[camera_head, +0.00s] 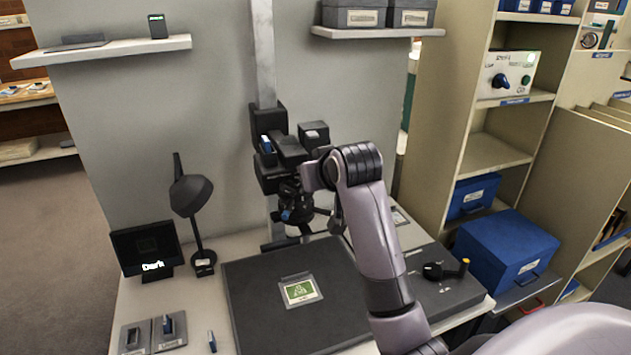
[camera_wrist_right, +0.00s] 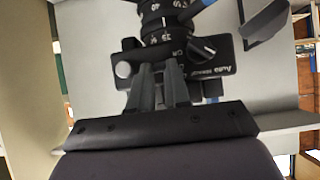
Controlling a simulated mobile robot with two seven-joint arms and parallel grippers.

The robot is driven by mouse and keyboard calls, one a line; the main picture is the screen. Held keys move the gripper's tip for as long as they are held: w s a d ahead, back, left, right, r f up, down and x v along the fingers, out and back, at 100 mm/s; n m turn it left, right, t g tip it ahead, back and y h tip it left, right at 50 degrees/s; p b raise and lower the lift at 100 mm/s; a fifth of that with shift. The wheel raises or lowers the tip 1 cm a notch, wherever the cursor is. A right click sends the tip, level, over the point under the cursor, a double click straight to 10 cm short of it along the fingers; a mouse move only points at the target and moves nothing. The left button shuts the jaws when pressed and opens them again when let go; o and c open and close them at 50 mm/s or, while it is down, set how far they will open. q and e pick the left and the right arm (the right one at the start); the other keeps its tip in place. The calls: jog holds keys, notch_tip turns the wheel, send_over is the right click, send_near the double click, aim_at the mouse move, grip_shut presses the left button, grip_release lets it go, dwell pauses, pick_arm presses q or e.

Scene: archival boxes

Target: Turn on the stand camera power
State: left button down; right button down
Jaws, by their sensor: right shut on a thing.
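The black stand camera (camera_head: 290,150) is mounted on the grey column, over the copy board. In the right wrist view its underside shows the lens ring (camera_wrist_right: 165,28) with white numbers and a dark plate (camera_wrist_right: 215,62) lettered "Auto" and another word. A pale round knob (camera_wrist_right: 123,70) sits at the plate's left end. My right gripper (camera_wrist_right: 162,70) reaches up to this plate, its fingers close together on a small part of the camera that they mostly hide. In the head view my arm covers part of the camera. My left gripper is not in view.
A small monitor (camera_head: 147,248) reading "Dark" and a black lamp (camera_head: 192,200) stand left of the copy board (camera_head: 250,320). A green card (camera_head: 300,290) lies on the board. Shelves hang above.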

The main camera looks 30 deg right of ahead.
jog(key=shift+w+r+g, duration=0.1)
jog(key=shift+r+g, duration=0.15)
jog(key=shift+g, duration=0.25)
jog(key=c, duration=1.1)
grip_release()
jog(key=shift+w, duration=0.1)
jog(key=v, duration=0.7)
jog(key=shift+f, duration=0.1)
